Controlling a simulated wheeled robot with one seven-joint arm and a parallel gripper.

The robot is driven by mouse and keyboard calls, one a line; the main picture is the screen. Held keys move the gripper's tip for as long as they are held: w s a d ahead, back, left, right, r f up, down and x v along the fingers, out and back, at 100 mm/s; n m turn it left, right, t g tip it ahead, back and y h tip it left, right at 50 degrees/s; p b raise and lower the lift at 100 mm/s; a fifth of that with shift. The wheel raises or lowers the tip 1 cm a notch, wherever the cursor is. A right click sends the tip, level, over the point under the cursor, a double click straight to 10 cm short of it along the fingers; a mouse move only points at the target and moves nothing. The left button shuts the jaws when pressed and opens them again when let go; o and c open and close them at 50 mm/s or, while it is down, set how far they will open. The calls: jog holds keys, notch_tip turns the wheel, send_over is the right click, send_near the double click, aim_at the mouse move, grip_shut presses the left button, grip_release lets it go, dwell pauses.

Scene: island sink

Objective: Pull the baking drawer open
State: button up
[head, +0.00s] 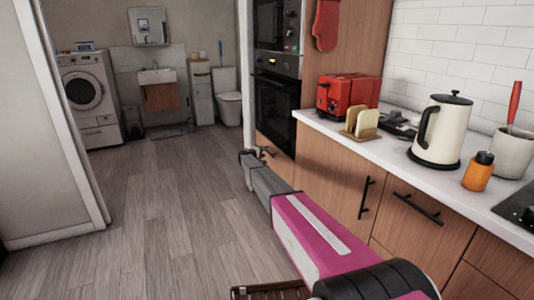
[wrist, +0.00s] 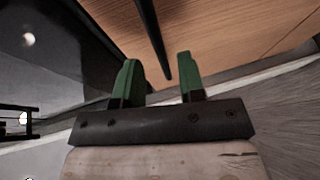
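The baking drawer appears to be the wood-fronted one (head: 281,143) low under the built-in oven, and looks shut. Its wood front (wrist: 230,30) fills the upper part of the wrist view. A dark bar handle (wrist: 154,38) runs down across that front, and its lower end lies between my finger tips in the picture. My gripper (wrist: 160,80) has two green fingers, which are apart with gaps beside the bar. I cannot tell whether they touch it. In the head view my gripper (head: 266,152) is small and partly hidden by my arm, close to the drawer front.
The oven (head: 275,103) stands above the drawer. To the right, a counter (head: 400,160) carries a toaster, toast rack and kettle. Cabinets with dark handles (head: 366,197) lie below it, beside my arm. The wooden floor (head: 170,200) is clear to the left.

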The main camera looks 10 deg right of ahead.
jog(key=x, duration=0.4)
jog(key=shift+w+d, duration=0.1)
jog(key=shift+d, duration=0.05)
grip_shut()
jog(key=s+a, duration=0.5)
jog(key=a, duration=1)
jog(key=s+a, duration=0.5)
jog(key=a, duration=1)
jog(key=s+a, duration=0.5)
jog(key=a, duration=1.1)
jog(key=shift+f, duration=0.1)
grip_release()
jog(key=v, duration=1)
jog(key=shift+s+a, duration=0.2)
